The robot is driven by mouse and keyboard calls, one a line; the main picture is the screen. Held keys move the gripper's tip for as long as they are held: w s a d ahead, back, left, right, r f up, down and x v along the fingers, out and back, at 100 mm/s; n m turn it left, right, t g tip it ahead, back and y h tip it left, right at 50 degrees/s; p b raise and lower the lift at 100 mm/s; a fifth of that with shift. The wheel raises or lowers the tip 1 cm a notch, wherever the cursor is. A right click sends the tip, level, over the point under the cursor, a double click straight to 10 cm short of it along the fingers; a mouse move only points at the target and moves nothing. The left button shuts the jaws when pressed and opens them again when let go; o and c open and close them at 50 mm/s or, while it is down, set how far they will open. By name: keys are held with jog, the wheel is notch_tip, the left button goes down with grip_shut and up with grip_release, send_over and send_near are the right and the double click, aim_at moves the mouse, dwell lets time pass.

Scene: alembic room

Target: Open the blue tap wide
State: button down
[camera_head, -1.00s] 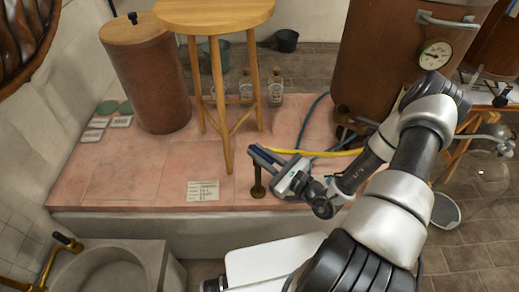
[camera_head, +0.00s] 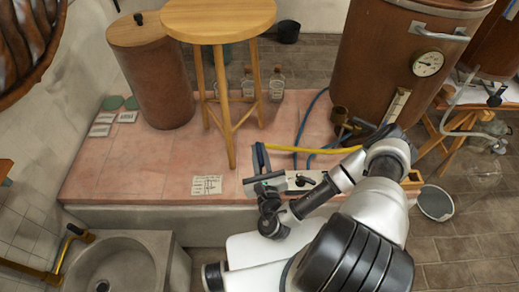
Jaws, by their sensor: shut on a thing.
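My gripper (camera_head: 264,172) is at the front part of the pink tiled ledge, below and right of the stool. It is shut on a narrow blue piece (camera_head: 261,157), which looks like the lever of the blue tap. The blue piece sticks up past the jaws, steep in the picture. The tap's brass post and the exact grip are hidden behind my gripper. How far the tap is open cannot be told.
A wooden stool (camera_head: 218,20) stands close behind. A yellow hose (camera_head: 310,149) and a blue hose (camera_head: 304,120) run toward the large copper vessel (camera_head: 385,60). A paper card (camera_head: 207,185) lies left of my gripper. A stone sink (camera_head: 120,265) stands front left.

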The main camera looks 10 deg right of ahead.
jog(key=shift+d, duration=0.1)
dwell(0.3)
jog(key=c, duration=1.7)
grip_release()
jog(key=shift+s, duration=0.1)
jog(key=s, duration=0.8)
jog(key=s+a, duration=0.1)
jog(key=s, duration=0.2)
jog(key=shift+s, duration=0.4)
